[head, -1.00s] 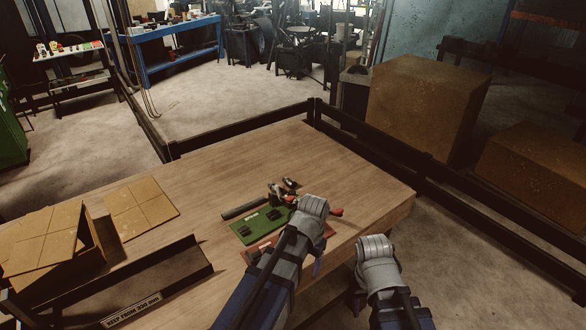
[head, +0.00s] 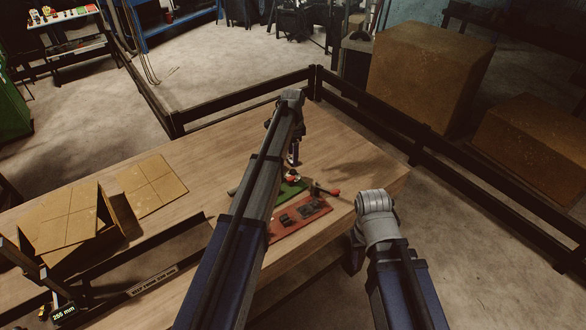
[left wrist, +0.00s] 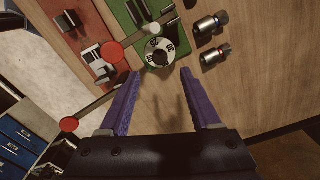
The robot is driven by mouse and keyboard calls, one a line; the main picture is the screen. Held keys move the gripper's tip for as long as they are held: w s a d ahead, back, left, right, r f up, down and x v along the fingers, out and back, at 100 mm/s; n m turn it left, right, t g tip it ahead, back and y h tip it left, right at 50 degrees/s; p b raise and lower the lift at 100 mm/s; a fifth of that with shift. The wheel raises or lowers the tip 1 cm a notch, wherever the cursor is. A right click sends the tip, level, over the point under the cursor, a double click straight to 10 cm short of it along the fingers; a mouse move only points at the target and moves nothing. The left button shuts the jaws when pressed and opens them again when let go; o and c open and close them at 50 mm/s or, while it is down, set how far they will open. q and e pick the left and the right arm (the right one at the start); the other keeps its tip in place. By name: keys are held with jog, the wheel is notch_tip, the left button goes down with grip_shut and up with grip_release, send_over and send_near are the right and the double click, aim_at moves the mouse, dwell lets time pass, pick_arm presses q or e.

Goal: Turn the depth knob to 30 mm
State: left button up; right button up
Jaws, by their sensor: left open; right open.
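The depth knob (left wrist: 158,53) is a round white dial with a black centre and dark numbers, on the green plate (left wrist: 178,65) in the left wrist view. I cannot read its setting surely. My left gripper (left wrist: 160,76) is open, with its two purple fingers pointing at the knob, one to each side of it and apart from it. In the head view my left gripper (head: 293,160) points down over the bench's far part, and my left arm hides much of the green plate. My right gripper (head: 354,262) hangs at the bench's right front edge, mostly hidden by its wrist.
A red plate (head: 306,222) with black blocks lies beside the green one. A lever with a red ball (left wrist: 112,52) crosses close to the knob. Two silver fittings (left wrist: 215,57) stand beside it. A cardboard box (head: 60,220) and display (head: 64,315) are at left.

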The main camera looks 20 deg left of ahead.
aim_at(293, 171)
pick_arm(q)
jog(key=shift+f+b, duration=3.65)
jog(key=shift+f, duration=0.2)
jog(key=shift+r, duration=0.1)
jog(key=shift+c, duration=0.3)
grip_shut()
